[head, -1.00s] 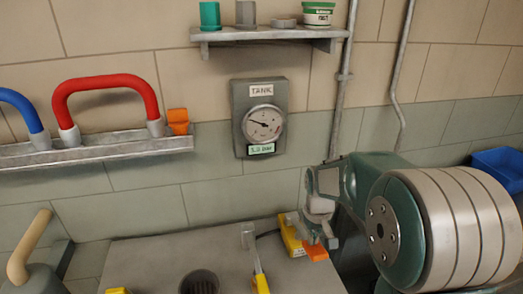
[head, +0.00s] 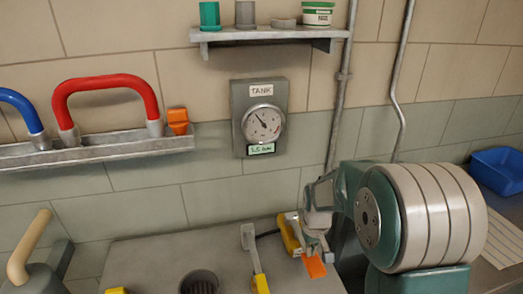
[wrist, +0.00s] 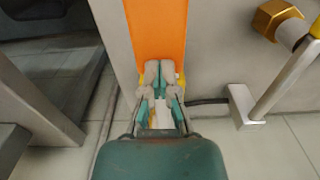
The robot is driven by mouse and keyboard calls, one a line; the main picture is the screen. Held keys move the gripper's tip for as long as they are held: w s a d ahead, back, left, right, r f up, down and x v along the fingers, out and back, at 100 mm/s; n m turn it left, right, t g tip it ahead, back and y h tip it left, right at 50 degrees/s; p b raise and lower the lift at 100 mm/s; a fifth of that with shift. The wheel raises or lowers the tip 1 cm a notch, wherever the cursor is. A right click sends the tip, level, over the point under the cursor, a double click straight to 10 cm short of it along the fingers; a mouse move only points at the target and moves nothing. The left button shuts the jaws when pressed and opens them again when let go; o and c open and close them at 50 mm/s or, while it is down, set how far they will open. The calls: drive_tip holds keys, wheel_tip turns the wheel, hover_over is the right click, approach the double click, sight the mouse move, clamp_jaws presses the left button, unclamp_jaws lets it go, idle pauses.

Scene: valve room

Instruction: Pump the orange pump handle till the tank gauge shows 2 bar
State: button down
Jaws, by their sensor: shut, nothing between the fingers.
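The tank gauge (head: 263,123) is a round white dial in a grey-green box on the wall, labelled TANK. Its needle points up and left, and the small green readout below is too blurred to read surely. The orange pump handle (head: 314,266) shows at the low middle right; in the wrist view it is a broad orange bar (wrist: 158,35). My gripper (wrist: 160,68) is shut and empty, its fingertips at the near end of the orange bar. I cannot tell whether they touch it. In the head view my gripper (head: 313,243) is just above the handle.
A grey bench (head: 150,262) bears a yellow-and-grey lever (head: 256,262) and a dark round drain (head: 199,282). Red (head: 105,82) and blue handles sit on a wall rail at left. A shelf (head: 265,33) holds small containers. A blue bin (head: 498,170) stands at right.

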wheel_tip(320, 180, up, 9)
drive_tip(key=shift+r, duration=0.15)
idle(0.8)
idle(1.0)
drive_tip(key=shift+f, duration=4.7)
wheel_tip(320, 180, up, 9)
drive_tip(key=shift+r, duration=0.2)
drive_tip(key=shift+r, duration=2.5)
